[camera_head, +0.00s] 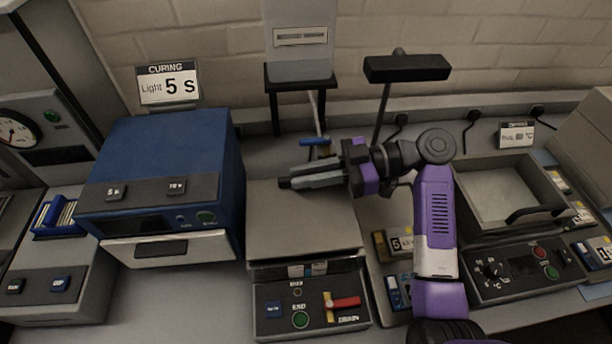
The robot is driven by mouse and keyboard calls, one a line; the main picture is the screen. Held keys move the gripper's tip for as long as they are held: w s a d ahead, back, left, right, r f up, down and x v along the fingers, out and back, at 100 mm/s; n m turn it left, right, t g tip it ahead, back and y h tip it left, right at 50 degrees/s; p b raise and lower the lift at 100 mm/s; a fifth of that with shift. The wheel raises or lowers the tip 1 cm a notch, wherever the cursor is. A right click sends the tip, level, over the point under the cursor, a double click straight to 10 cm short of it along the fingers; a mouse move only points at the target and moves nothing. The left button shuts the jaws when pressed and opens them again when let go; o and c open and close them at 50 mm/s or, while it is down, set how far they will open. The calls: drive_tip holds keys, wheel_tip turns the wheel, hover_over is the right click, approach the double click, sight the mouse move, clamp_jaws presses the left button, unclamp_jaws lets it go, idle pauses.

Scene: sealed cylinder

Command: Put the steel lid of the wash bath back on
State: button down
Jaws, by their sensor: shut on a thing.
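The wash bath (312,312) stands in the middle of the bench, its front panel carrying a green END button and a red DRAIN lever. The steel lid (305,232) is a flat grey plate over the top of the bath. I cannot tell whether it rests fully on the rim or sits slightly above it. My gripper (287,183) reaches in from the right, over the back part of the lid. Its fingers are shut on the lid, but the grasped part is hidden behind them.
A blue curing box (170,165) stands close on the left. On the right is an open-topped grey unit (500,195) with a black handle. Small labelled boxes (400,242) stand between it and the bath. A black lamp-like fixture (407,68) rises behind my arm.

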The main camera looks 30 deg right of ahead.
drive_tip(key=shift+f, duration=0.6)
drive_tip(key=shift+f, duration=0.15)
drive_tip(key=c, duration=1.4)
unclamp_jaws()
drive_tip(key=shift+c, duration=0.2)
drive_tip(key=shift+r, duration=0.35)
drive_tip(key=v, duration=0.6)
drive_tip(key=shift+s+d+f+b, duration=0.1)
drive_tip(key=shift+d+f+b, duration=0.1)
drive_tip(key=shift+d+b, duration=0.1)
drive_tip(key=shift+s+d, duration=0.2)
drive_tip(key=shift+d, duration=0.2)
